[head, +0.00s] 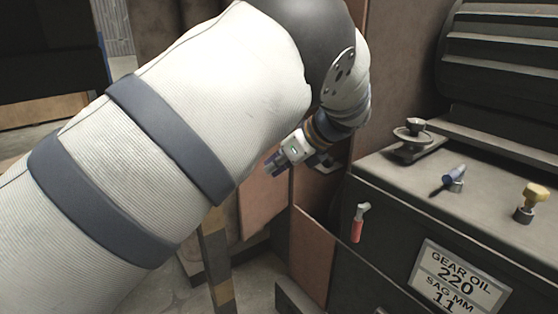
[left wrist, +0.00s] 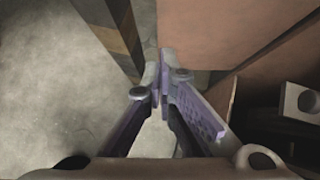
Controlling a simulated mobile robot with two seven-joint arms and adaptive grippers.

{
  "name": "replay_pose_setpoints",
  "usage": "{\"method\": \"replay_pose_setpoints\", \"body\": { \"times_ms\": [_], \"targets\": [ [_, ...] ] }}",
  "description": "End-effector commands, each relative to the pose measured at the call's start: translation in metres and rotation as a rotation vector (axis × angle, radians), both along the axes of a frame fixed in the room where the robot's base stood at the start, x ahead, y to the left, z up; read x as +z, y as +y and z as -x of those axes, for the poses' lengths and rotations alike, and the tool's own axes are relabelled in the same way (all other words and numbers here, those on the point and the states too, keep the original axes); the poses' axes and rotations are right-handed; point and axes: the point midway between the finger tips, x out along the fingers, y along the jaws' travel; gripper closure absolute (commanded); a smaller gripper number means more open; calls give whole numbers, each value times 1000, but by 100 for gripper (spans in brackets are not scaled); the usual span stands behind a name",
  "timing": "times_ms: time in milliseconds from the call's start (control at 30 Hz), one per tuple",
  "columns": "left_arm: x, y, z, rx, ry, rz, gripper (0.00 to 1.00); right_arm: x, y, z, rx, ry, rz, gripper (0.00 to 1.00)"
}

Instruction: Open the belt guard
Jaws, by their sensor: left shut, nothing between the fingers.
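A reddish-brown panel, which looks like the belt guard (head: 265,190), stands upright at the left side of the dark machine. I cannot tell for certain which brown sheet is the guard. A brown panel (left wrist: 230,30) also fills the upper right of the left wrist view. My left gripper (head: 272,168) is shut and empty in front of the brown panels, its fingers pointing left and down in the head view. The fingertips (left wrist: 163,62) meet in the left wrist view, with floor beyond them. My left arm hides much of the head view. My right gripper is not seen.
The dark machine cabinet (head: 375,225) fills the right, with a red-handled lever (head: 358,222), a blue-handled part (head: 453,178) and a yellow knob (head: 532,200). A striped post (head: 218,262) stands left of the panels; it also shows in the wrist view (left wrist: 112,35). Bare floor lies left.

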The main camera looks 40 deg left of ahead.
Motion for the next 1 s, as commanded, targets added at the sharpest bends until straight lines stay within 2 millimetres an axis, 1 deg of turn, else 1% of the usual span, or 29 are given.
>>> {"method": "replay_pose_setpoints", "body": {
  "times_ms": [33,233,333,500,600,867,933,1000],
  "targets": [
    [-9,8,1,1,4,1,100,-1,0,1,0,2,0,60],
    [-40,38,1,1,4,1,100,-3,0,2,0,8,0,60],
    [-35,56,0,3,-3,2,100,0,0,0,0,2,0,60],
    [-35,73,0,-1,-2,1,100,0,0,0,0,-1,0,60],
    [-35,76,-1,-1,-2,0,100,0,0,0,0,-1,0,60],
    [-36,76,0,-1,-1,1,100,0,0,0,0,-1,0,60],
    [-35,80,0,1,-2,1,100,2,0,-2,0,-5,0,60],
    [-33,91,3,4,-2,2,100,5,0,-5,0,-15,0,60]
  ]
}}
